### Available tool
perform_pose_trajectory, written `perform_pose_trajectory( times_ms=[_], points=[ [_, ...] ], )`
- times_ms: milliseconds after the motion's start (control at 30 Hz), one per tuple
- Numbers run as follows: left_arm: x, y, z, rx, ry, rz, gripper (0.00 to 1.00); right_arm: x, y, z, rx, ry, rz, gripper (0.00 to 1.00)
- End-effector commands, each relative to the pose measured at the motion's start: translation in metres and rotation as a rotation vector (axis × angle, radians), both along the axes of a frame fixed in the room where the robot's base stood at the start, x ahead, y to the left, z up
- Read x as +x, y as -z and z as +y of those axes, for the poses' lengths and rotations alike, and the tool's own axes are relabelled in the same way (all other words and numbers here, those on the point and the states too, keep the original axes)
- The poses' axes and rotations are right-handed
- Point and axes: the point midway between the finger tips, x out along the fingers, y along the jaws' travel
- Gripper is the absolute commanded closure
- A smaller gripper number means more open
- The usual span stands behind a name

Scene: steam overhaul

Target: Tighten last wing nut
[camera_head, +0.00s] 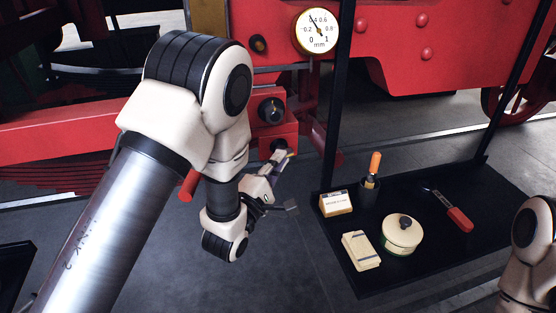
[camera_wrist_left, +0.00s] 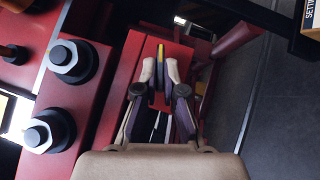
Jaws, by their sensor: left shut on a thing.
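My left gripper (camera_head: 280,163) reaches in at the lower end of a red bracket on the locomotive frame. In the left wrist view its two fingers (camera_wrist_left: 160,72) are shut on a thin upright piece with a yellow edge (camera_wrist_left: 160,53), which I take to be the wing nut. The fingers hide most of it, and how tightly it sits cannot be told. The red bracket (camera_head: 284,129) carries a dark bolt end (camera_head: 271,110) above the gripper. My right gripper is out of view; only part of my right arm shows at the lower right.
A dial gauge (camera_head: 316,31) is above the bracket. Two large hex nuts (camera_wrist_left: 70,60) (camera_wrist_left: 48,131) are left of the fingers. A black shelf (camera_head: 400,272) at right holds a round tin (camera_head: 401,236), a cream box (camera_head: 361,250) and a red-handled tool (camera_head: 458,218). A dark post stands between.

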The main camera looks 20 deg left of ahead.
Motion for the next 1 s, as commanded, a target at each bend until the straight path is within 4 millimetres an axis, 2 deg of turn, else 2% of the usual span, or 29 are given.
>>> perform_pose_trajectory(
  times_ms=[33,200,500,600,1000],
  points=[
    [0.001,-0.013,0.001,0.041,-0.002,0.023,1.00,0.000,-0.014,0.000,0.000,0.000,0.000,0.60],
    [0.001,-0.015,0.001,0.214,-0.002,0.138,1.00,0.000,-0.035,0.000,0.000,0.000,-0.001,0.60],
    [0.001,-0.009,0.001,0.247,-0.002,0.156,1.00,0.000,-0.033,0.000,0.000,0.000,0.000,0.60],
    [0.001,-0.009,0.001,0.246,-0.001,0.156,0.67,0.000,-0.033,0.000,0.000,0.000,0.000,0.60],
    [0.000,-0.007,0.001,0.245,0.000,0.162,0.67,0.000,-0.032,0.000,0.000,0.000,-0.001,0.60]
  ],
)
